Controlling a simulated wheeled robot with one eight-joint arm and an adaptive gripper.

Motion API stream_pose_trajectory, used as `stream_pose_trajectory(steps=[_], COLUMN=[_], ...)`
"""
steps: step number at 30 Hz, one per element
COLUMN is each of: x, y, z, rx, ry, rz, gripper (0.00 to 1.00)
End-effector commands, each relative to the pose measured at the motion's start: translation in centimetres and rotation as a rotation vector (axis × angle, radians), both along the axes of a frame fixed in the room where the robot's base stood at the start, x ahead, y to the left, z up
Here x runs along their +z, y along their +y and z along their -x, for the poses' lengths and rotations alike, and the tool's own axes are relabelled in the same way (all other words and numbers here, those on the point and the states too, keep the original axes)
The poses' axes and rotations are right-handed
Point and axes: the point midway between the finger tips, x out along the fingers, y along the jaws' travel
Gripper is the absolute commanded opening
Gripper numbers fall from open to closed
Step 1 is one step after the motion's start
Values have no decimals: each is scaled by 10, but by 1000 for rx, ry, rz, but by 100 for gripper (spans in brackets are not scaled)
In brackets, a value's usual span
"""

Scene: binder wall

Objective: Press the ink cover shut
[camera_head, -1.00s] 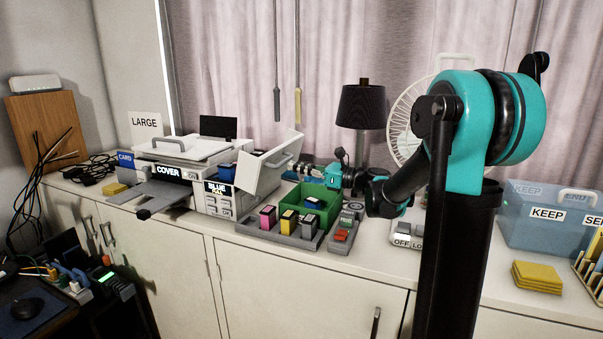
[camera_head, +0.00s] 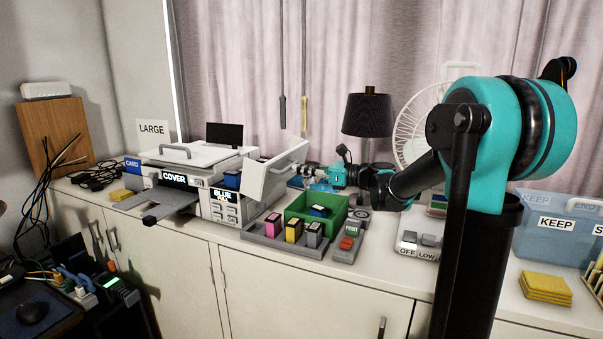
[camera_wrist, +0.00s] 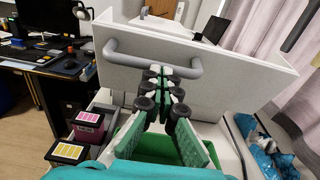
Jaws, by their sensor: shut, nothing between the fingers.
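The ink cover (camera_head: 272,177) is a light panel with a grey bar handle, standing open and tilted out from the right side of the white printer (camera_head: 225,211). In the wrist view the cover (camera_wrist: 225,82) fills the upper middle, with its handle (camera_wrist: 125,52) across it. My gripper (camera_wrist: 163,78) is shut and empty, its fingertips right in front of the handle side of the cover. Whether they touch it I cannot tell. In the head view my gripper (camera_head: 312,172) is just right of the cover, its tips partly hard to make out. A blue cartridge (camera_head: 232,179) shows at the printer's side.
A grey tray (camera_head: 287,250) with pink, yellow and dark cartridges and a green bin (camera_head: 335,216) stand in front of the cover. A switch box (camera_head: 347,245), lamp (camera_head: 367,118) and fan (camera_head: 412,125) are to the right. The cabinet top in front is narrow.

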Motion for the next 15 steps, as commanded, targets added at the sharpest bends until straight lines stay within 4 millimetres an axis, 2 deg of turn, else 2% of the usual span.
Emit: stream_pose_trajectory(steps=[8, 15], x=[18, 45], y=[8, 26], z=[-2, -8], rx=[1, 3], ry=[34, 93], rz=[94, 261], gripper=[0, 0])
